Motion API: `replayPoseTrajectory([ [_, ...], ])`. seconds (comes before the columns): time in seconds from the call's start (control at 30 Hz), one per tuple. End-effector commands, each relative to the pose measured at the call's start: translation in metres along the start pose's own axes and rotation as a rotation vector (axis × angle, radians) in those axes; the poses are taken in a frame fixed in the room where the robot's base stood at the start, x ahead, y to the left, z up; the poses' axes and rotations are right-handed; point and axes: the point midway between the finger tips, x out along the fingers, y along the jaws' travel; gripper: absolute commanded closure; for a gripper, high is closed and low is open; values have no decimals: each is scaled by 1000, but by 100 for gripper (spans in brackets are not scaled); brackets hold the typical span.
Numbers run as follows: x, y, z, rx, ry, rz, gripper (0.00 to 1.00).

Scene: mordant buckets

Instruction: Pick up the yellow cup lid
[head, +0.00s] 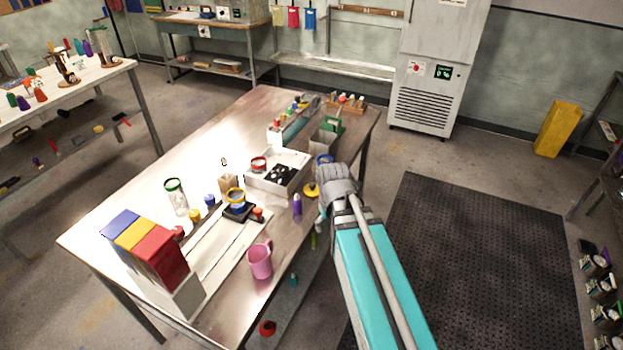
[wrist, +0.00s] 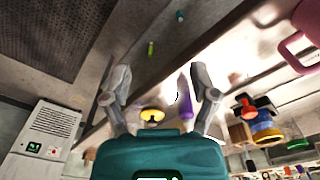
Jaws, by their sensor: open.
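The yellow cup lid (head: 311,190), a small disc with a dark centre, lies on the metal table near its right edge. It also shows in the wrist view (wrist: 152,115), low between the two fingers and just above the teal housing in the picture. My gripper (wrist: 160,78) is open, with nothing seen gripped; in the head view my gripper (head: 321,212) is beside the lid, at the table's right edge. My wrist stands just right of the lid. I cannot tell how far the fingertips are from it.
A purple bottle (head: 297,205) stands close to the lid, near the right finger in the wrist view. A white tray (head: 273,183) lies behind left, a pink mug (head: 260,261) in front. A blue-and-yellow ringed item (head: 235,198) is further left. Dark matting (head: 470,250) covers open floor at right.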

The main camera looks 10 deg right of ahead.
Motion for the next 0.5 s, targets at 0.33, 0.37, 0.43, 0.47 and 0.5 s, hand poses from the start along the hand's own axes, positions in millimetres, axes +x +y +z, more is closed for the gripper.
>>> replayPoseTrajectory([
  [0.33,-52,7,-52,-328,2,1,24],
  [0.37,-53,8,-57,-367,1,0,24],
  [0.43,-54,9,-69,-463,-1,0,24],
  [0.47,-55,10,-74,-506,-2,-1,24],
  [0.5,-55,11,-81,-564,-3,-1,24],
])
